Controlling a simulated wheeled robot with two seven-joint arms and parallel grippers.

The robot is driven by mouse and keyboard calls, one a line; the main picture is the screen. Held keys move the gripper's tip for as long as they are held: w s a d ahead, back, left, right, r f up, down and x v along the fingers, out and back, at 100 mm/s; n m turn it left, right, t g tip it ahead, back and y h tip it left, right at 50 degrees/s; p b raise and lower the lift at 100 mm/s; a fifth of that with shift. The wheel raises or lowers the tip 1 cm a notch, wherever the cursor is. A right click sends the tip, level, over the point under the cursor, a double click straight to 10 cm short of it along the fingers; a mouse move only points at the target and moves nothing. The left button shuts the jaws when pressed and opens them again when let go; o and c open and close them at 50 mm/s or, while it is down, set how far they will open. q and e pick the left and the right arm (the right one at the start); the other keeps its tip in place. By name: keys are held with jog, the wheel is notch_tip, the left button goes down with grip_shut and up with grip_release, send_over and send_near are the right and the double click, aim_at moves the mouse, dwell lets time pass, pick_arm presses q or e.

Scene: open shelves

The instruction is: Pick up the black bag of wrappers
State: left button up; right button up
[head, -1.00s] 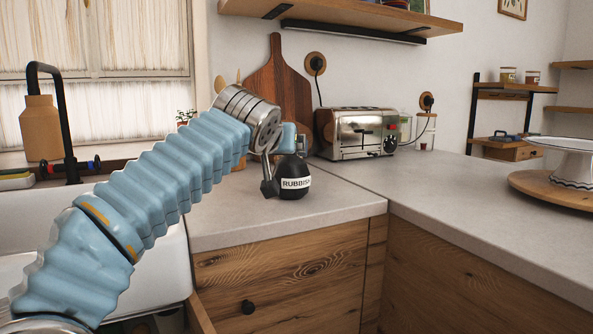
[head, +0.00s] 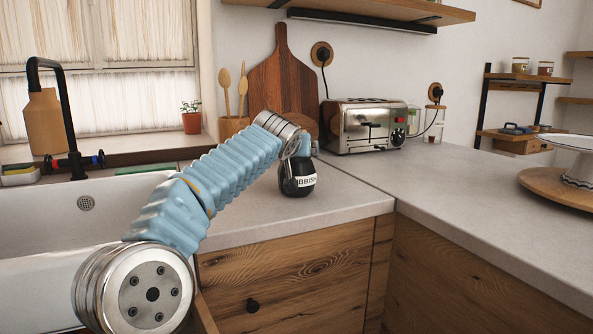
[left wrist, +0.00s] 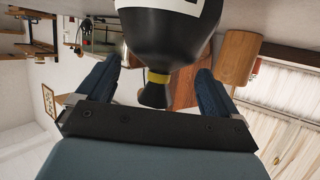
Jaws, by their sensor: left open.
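The black bag of wrappers (head: 297,181) stands upright on the grey counter near its front edge, with a white label partly reading "RUBBISH". In the left wrist view, which is upside down, the black bag (left wrist: 165,38) has a yellow tie around its narrow neck. My left gripper (left wrist: 155,72) is open, with one dark finger on each side of the bag's neck and visible gaps between. In the head view its fingers are mostly hidden behind my arm and the bag. My right gripper is not in view.
A shiny toaster (head: 363,126) stands behind the bag to the right. A wooden cutting board (head: 283,75) leans on the wall, with a utensil holder (head: 231,128) beside it. The sink (head: 60,215) is at left. The counter right of the bag (head: 440,185) is clear.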

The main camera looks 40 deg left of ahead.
pick_arm(q)
jog(key=shift+w+a+f, duration=0.2)
jog(key=shift+w, duration=0.2)
jog(key=shift+c, duration=0.2)
